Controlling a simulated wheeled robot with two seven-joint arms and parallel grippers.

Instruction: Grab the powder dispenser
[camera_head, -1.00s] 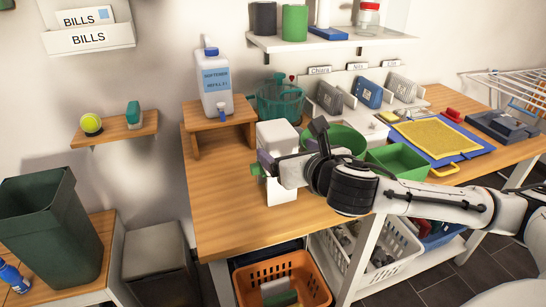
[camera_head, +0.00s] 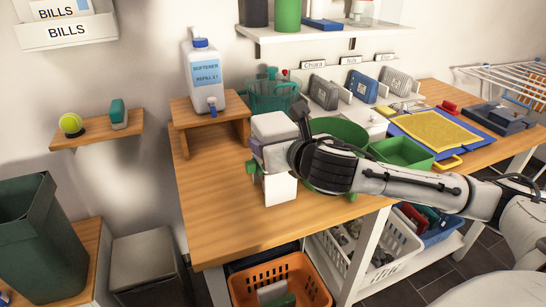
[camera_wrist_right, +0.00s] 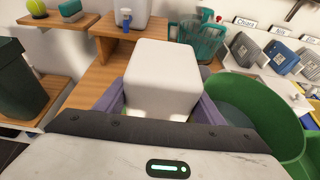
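The powder dispenser, which I take to be the white upright box (camera_head: 279,189) with a green knob (camera_head: 251,167) low on its left side, stands on the wooden table near its front. My right gripper (camera_head: 262,161) reaches it from the right. In the right wrist view the white box (camera_wrist_right: 162,75) sits between the two purple fingers of my right gripper (camera_wrist_right: 160,98), one on each side. The fingers are close against its sides, but I cannot tell whether they press on it. My left gripper is not in view.
A softener jug (camera_head: 207,75) stands on a wooden riser (camera_head: 183,122) behind left. A teal clear container (camera_head: 272,93) is behind the box. A round green bowl (camera_head: 345,130) and a green tray (camera_head: 402,151) are close on the right. The table's left front is clear.

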